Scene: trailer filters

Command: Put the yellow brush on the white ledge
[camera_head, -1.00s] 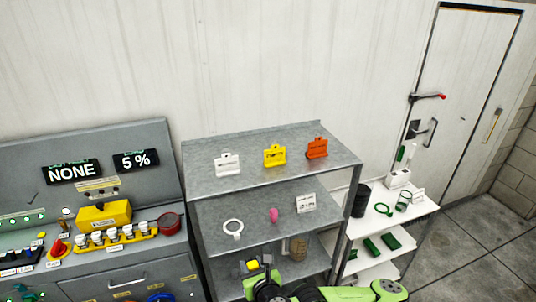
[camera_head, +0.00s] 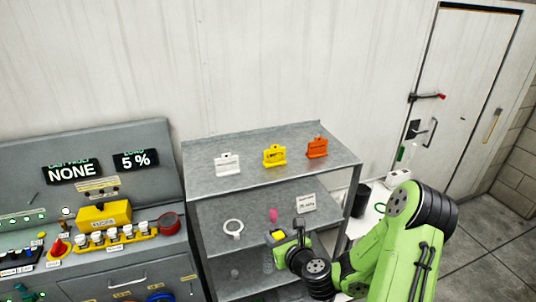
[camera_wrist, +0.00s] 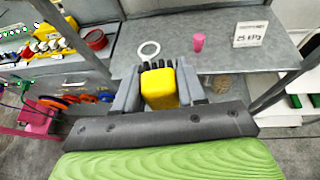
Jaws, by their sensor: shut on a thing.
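The yellow brush (camera_head: 278,236) is held in my gripper (camera_head: 288,237), in front of the grey rack's middle shelf. In the wrist view the brush (camera_wrist: 160,88) shows as a yellow block with dark bristles pointing away, between the two grey fingers of my gripper (camera_wrist: 158,80). The white ledge (camera_head: 366,221) is the top of the low white unit to the right of the grey rack. My arm covers much of it in the head view. The brush is apart from the ledge, to its left.
The grey rack (camera_head: 208,187) holds white, yellow and orange tags on top. A white ring (camera_head: 233,228), a pink cup (camera_head: 273,214) and a sign (camera_head: 305,203) stand on its middle shelf. A black cup (camera_head: 360,196) stands on the white ledge.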

